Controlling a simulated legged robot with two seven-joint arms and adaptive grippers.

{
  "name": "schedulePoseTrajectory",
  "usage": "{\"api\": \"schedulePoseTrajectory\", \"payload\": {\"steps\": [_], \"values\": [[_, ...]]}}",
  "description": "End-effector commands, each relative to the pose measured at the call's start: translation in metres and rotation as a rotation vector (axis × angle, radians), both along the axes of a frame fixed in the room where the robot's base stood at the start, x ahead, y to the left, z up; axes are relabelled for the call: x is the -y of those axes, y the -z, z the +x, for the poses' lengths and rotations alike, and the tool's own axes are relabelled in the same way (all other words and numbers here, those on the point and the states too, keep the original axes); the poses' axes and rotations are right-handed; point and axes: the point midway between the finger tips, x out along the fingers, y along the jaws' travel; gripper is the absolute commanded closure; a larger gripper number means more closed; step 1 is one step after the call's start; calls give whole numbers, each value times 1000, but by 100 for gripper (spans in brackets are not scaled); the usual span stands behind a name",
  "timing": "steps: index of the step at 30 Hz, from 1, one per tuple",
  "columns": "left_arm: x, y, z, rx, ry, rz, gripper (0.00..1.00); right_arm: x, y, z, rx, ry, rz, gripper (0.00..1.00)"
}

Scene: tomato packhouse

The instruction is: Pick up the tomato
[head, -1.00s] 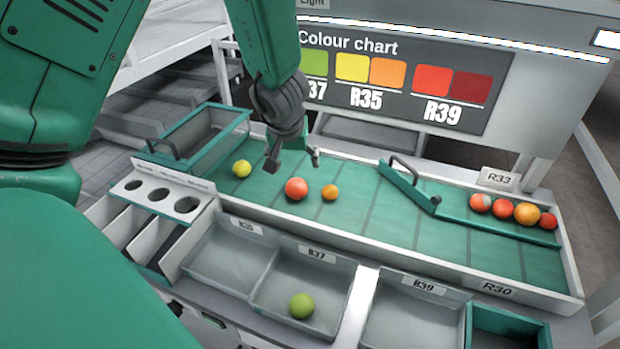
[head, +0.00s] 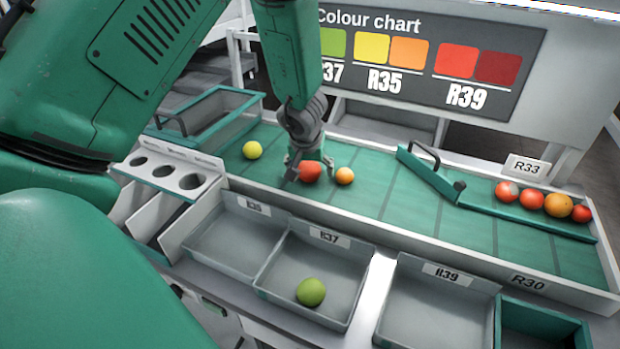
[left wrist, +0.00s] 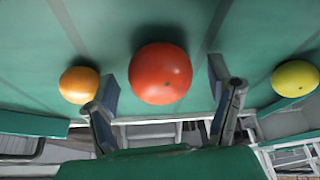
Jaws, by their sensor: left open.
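A red tomato (head: 311,171) lies on the green belt, with an orange tomato (head: 345,176) close on its right and a yellow tomato (head: 252,150) further to its left. My left gripper (head: 304,170) is low over the red tomato, its fingers pointing down around it. In the left wrist view the red tomato (left wrist: 160,73) shows between the two open fingers (left wrist: 165,90), with a gap on each side. The orange tomato (left wrist: 79,85) is just outside one finger, and the yellow tomato (left wrist: 295,78) is well outside the other. My right gripper is not in view.
A green tomato (head: 310,292) lies in the R37 tray (head: 345,318). The R35 tray (head: 215,252) and R39 tray (head: 425,320) look empty. Several tomatoes (head: 532,200) sit behind a green bar (head: 520,222) at right. A green-rimmed bin (head: 235,98) stands at back left.

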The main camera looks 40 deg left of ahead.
Motion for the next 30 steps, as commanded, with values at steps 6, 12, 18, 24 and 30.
{"api": "schedulePoseTrajectory", "payload": {"steps": [6,12,18,24,30], "values": [[-3,6,3,2,1,2,26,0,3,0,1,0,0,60],[-2,6,3,2,0,1,54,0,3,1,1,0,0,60],[-2,6,3,2,0,1,65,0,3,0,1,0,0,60],[-2,6,3,1,0,0,65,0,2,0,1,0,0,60],[-2,-4,3,1,0,-2,65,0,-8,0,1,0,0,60]]}}
